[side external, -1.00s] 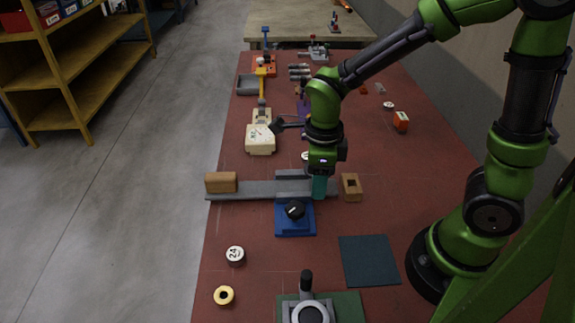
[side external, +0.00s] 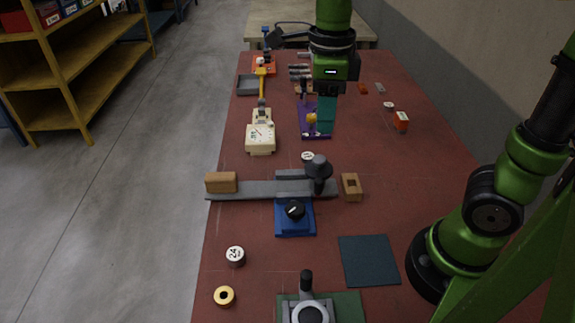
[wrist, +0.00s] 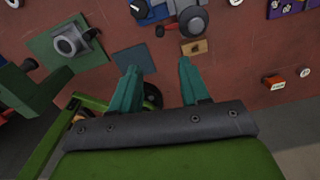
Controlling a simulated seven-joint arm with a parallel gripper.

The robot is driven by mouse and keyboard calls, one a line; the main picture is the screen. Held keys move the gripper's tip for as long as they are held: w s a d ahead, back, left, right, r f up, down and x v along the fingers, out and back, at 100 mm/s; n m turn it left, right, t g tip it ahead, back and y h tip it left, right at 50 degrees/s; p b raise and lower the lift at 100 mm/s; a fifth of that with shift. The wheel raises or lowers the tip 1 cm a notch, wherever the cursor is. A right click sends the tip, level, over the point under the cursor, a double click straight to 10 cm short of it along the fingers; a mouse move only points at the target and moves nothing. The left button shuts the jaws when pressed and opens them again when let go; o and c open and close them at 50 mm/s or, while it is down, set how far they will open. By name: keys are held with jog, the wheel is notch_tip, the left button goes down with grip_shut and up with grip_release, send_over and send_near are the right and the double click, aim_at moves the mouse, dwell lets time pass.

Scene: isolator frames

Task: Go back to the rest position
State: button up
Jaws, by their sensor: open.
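My gripper (side external: 326,115) is raised above the red table (side external: 385,215) toward its far half in the side external view. It points down with teal fingers. In the wrist view my gripper (wrist: 160,80) has its two teal fingers spread apart with nothing between them. Below it, the wrist view shows a wooden block with a hole (wrist: 195,47) and a dark mat (wrist: 134,59), apart from the fingers. My gripper touches nothing that I can see.
A grey rail with a blue base (side external: 296,228) crosses the table, with a dark knobbed piece (side external: 319,168) standing at its right part. A cream dial gauge (side external: 260,138), a purple fixture (side external: 304,128) and a green-based fixture (side external: 347,306) stand around.

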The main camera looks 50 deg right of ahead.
jog(key=s+d+n+t+y, duration=0.1)
jog(key=s+n+t, duration=0.1)
jog(key=n, duration=1)
jog(key=s+d+n+t+y, duration=0.1)
jog(key=n+t, duration=0.4)
jog(key=n, duration=0.7)
jog(key=shift+s+d+f+n, duration=0.3)
jog(key=shift+s+d+f, duration=0.2)
jog(key=shift+s, duration=0.75)
